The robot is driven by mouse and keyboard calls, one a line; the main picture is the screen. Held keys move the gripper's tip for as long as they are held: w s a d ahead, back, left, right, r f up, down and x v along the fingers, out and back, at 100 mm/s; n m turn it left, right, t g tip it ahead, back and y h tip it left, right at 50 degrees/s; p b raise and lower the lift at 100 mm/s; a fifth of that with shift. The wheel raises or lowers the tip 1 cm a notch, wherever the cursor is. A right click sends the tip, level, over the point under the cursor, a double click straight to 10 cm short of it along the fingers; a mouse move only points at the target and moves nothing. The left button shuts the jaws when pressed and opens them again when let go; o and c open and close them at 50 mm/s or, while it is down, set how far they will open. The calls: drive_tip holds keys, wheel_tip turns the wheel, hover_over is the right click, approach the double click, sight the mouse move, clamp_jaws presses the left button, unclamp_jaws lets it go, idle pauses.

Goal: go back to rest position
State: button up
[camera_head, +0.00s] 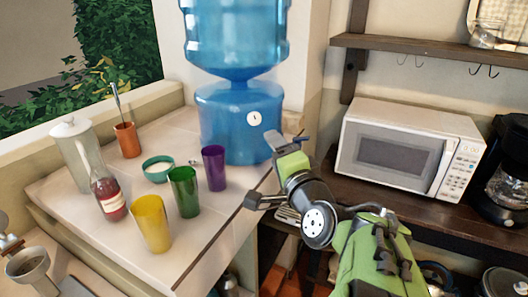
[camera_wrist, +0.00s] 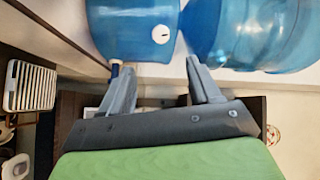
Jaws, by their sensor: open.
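My gripper (camera_head: 263,170) is at the right edge of the white tiled counter (camera_head: 215,222), in front of the blue water dispenser (camera_head: 235,125). In the wrist view my gripper (camera_wrist: 160,80) has its two grey fingers spread apart with nothing held between them. The water dispenser (camera_wrist: 135,28) fills the top of that view beyond the fingertips. My green and grey arm reaches in from the lower right of the head view.
Purple (camera_head: 214,168), green (camera_head: 184,191) and yellow (camera_head: 151,222) cups stand on the counter, left of my gripper. A red bottle (camera_head: 109,198) stands further left. A microwave (camera_head: 408,150) and coffee maker (camera_head: 506,170) sit on the dark shelf at right. A wall shelf (camera_head: 430,47) hangs above.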

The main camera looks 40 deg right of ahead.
idle(0.3)
drive_tip(key=w+a+f+n+g+y+p, duration=0.25)
drive_tip(key=a+n+y, duration=0.35)
drive_tip(key=a, duration=0.5)
drive_tip(key=s+a+f+n+g+y+p, duration=0.25)
drive_tip(key=s+a+n+g, duration=0.25)
drive_tip(key=a+n, duration=0.5)
drive_tip(key=s+a+f+n+g+p, duration=0.1)
drive_tip(key=s+a+f+n+g, duration=0.1)
drive_tip(key=s, duration=0.7)
drive_tip(key=shift+f+n+g+h, duration=0.25)
drive_tip(key=shift+n+g+h, duration=0.3)
drive_tip(key=shift+n, duration=0.65)
